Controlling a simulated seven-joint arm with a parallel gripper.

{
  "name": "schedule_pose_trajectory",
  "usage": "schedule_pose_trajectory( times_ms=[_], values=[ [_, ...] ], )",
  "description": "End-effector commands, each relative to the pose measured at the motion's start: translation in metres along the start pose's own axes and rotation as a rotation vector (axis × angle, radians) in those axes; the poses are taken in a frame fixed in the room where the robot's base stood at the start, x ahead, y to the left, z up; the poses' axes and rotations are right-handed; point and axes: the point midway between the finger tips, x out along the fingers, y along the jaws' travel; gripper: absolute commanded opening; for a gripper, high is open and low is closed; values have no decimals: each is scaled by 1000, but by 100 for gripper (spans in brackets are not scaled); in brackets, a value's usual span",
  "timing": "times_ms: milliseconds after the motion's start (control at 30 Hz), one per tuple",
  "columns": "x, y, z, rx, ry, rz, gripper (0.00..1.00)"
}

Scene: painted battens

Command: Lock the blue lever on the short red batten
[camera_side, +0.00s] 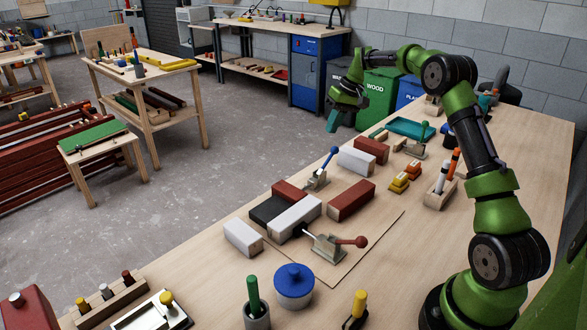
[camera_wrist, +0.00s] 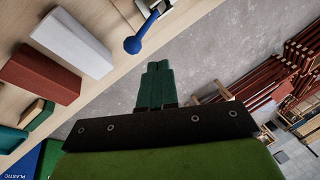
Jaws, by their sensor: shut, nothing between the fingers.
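The blue lever (camera_side: 332,154) belongs to a metal toggle clamp (camera_side: 317,181) and stands raised, slanting up to the right. Its blue knob also shows in the wrist view (camera_wrist: 132,45), left of my fingertips and apart from them. A short red batten (camera_side: 290,189) lies beside this clamp, against a black batten (camera_side: 268,211) and a long white batten (camera_side: 295,217). My gripper (camera_side: 333,124) is shut and empty, raised beyond the far table edge. Its green fingers show together in the wrist view (camera_wrist: 158,66), over the floor.
A second clamp with a red lever (camera_side: 350,241) lies at the near end of the long white batten. A white block (camera_side: 356,162) and a red block (camera_side: 372,150) stand behind the blue lever. A larger red batten (camera_side: 351,200) lies to the right. The board's lower right is bare.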

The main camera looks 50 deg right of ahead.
Motion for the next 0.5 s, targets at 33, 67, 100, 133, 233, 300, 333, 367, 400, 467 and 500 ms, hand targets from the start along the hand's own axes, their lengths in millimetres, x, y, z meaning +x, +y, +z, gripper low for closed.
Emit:
schedule_pose_trajectory(
  times_ms=[33, 67, 100, 133, 233, 300, 333, 367, 400, 467, 500],
  values=[
    [-16, 8, -1, 7, 7, 7, 0],
    [-22, 9, -2, 7, 7, 6, 0],
    [-32, 10, -3, 7, 7, 5, 0],
    [-38, 11, -3, 6, 6, 5, 0],
    [-58, 15, -4, 6, 6, 5, 0],
    [-68, 17, -4, 7, 4, 3, 0],
    [-72, 18, -5, 6, 5, 4, 0],
    [-75, 18, -5, 6, 3, 4, 0],
    [-79, 19, -5, 6, 3, 3, 0],
    [-83, 19, -5, 5, 2, 2, 0],
    [-85, 19, -5, 5, 2, 2, 0]
  ],
)
